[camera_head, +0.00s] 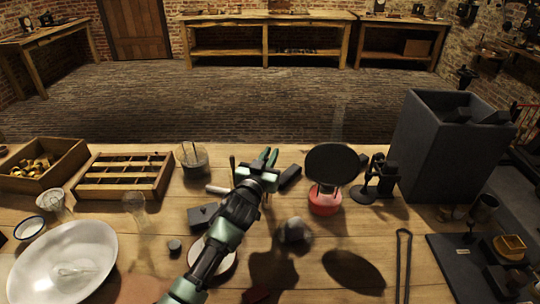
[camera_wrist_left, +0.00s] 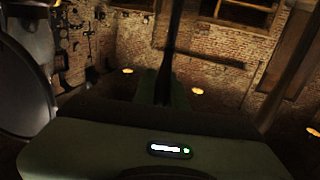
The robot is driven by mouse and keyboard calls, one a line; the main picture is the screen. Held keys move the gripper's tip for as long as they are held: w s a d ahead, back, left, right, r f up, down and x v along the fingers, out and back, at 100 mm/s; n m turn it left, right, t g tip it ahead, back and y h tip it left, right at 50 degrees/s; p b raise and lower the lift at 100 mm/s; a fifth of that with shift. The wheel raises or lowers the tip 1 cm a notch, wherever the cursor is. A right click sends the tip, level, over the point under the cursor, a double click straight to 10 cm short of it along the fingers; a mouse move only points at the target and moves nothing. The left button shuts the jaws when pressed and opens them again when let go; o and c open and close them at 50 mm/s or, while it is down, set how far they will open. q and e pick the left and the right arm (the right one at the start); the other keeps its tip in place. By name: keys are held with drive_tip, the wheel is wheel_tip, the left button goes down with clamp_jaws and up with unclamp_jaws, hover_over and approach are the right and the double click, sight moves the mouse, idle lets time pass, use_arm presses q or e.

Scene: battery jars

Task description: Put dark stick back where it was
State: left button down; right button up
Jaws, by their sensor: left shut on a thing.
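My left gripper (camera_head: 267,157) is above the middle of the table, its green fingers pointing toward the far side. In the left wrist view a dark stick (camera_wrist_left: 172,35) stands up from between the green fingers (camera_wrist_left: 165,88), and the gripper is shut on it. In the head view the stick is hard to tell from the dark gripper parts. A round glass jar (camera_head: 193,160) with thin rods in it stands left of the gripper. My right gripper is not in view.
A slotted wooden tray (camera_head: 123,176) and a wooden box (camera_head: 40,165) are at the left. A white bowl (camera_head: 65,262) is at the front left. A black disc (camera_head: 334,164) above a red base (camera_head: 324,203), and a tall grey bin (camera_head: 445,150), stand to the right.

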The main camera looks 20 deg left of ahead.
use_arm(q)
drive_tip(key=c, duration=1.5)
unclamp_jaws()
drive_tip(key=shift+o, duration=0.2)
drive_tip(key=s, duration=1.2)
drive_tip(key=shift+a+b, duration=0.2)
drive_tip(key=shift+b, duration=0.1)
drive_tip(key=shift+r, duration=0.15)
